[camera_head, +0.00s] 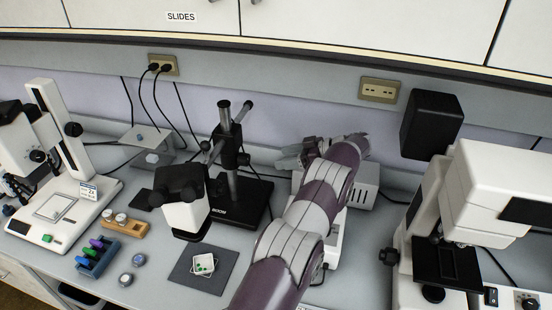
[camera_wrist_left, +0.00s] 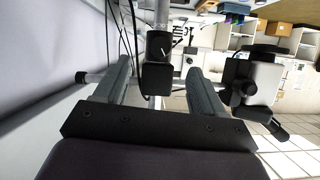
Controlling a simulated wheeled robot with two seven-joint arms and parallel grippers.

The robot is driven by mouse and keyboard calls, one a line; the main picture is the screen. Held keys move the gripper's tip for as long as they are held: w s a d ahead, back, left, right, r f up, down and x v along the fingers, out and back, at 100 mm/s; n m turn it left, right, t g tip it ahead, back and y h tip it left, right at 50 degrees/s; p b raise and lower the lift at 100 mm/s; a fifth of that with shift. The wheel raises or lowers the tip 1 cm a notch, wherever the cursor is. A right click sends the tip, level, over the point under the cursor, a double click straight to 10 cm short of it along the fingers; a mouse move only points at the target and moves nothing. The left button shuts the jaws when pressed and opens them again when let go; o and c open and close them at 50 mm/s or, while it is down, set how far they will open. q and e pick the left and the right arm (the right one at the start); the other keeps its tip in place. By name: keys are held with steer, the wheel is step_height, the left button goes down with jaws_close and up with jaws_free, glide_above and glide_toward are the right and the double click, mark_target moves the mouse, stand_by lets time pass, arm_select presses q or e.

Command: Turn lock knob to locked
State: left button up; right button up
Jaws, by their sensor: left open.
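A black boom-stand microscope (camera_head: 181,188) stands mid-bench, with a dark upright post and clamp (camera_head: 230,152) on a black base. In the left wrist view, a black knob with a white pointer line (camera_wrist_left: 159,45) sits above a black block (camera_wrist_left: 156,78); it looks like the lock knob. My left gripper (camera_head: 287,157) is to the right of the post in the head view, at the end of my purple arm. In the left wrist view, its fingers (camera_wrist_left: 157,68) are apart, with the knob and block showing between them. Contact cannot be told. My right gripper is not shown.
A white microscope (camera_head: 490,190) stands at the right and another instrument (camera_head: 65,190) at the left. A dark mat (camera_head: 190,281) with a slide dish, a blue rack (camera_head: 97,257) and a wooden block (camera_head: 130,228) lie in front. A black box (camera_head: 432,122) is at the back right.

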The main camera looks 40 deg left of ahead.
mark_target(248, 160)
arm_select(q)
steer(key=f+b, duration=0.2)
steer(key=f+y+b, duration=0.1)
steer(key=f+b, duration=0.1)
steer(key=f, duration=0.1)
steer(key=d+f+y+b, duration=0.1)
steer(key=f+b, duration=0.1)
steer(key=shift+w+f+n+g, duration=0.2)
steer(key=shift+n+g, duration=0.2)
steer(key=s+a+r+n+p, duration=0.1)
steer(key=s+a, duration=0.1)
steer(key=a, duration=0.1)
steer(key=s+a+r+y+p, duration=0.1)
steer(key=s+a, duration=0.1)
steer(key=a, duration=0.1)
steer(key=s+a+r+n+g+y+p, duration=0.1)
steer(key=s+a+r, duration=0.1)
steer(key=a, duration=0.2)
steer(key=shift+n+p, duration=0.3)
steer(key=shift+s+a, duration=0.3)
steer(key=shift+a, duration=0.25)
steer(key=c, duration=1.1)
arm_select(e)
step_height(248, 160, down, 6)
